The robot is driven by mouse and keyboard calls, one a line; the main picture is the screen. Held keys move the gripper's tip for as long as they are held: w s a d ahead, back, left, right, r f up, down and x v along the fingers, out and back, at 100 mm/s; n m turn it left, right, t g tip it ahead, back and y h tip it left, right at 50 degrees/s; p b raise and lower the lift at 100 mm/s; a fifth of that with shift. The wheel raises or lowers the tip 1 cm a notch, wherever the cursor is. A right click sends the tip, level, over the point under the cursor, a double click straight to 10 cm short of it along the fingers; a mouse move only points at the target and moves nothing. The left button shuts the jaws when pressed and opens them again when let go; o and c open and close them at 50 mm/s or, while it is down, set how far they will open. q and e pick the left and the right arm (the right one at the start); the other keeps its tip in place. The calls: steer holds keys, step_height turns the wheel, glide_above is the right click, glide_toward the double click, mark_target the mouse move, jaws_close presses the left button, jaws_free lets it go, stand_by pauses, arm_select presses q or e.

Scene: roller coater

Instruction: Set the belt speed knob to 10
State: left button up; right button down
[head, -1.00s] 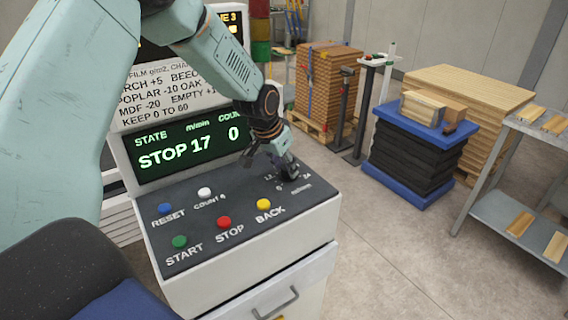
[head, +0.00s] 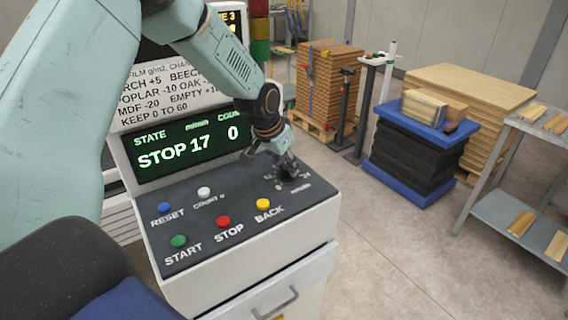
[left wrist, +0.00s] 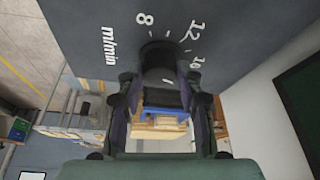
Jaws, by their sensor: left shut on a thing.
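The belt speed knob (left wrist: 158,62) is a dark round knob on the dark panel face, with a short white mark on it. White scale figures including 8 and 12 and the label m/min surround it in the left wrist view. My left gripper (left wrist: 158,100) is shut on the knob, one finger on each side. In the head view my left gripper (head: 288,172) is at the right end of the control panel (head: 245,222) and mostly hides the knob. The green display (head: 188,146) reads STOP, 17 and 0. My right gripper is out of view.
On the same panel are blue RESET (head: 164,208), white COUNT (head: 204,192), green START (head: 179,241), red STOP (head: 223,221) and yellow BACK (head: 263,203) buttons.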

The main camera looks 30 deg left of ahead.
arm_select(q)
steer(key=shift+w+r, duration=0.3)
stand_by(0.4)
steer(key=o, duration=1.2)
steer(key=shift+w+d+f, duration=0.1)
steer(key=shift+f, duration=0.15)
steer(key=shift+c, duration=0.2)
steer(key=shift+s, duration=0.2)
steer(key=shift+s+r, duration=0.1)
steer(key=v, duration=1.1)
steer(key=shift+r, duration=0.35)
steer(key=shift+s, duration=0.15)
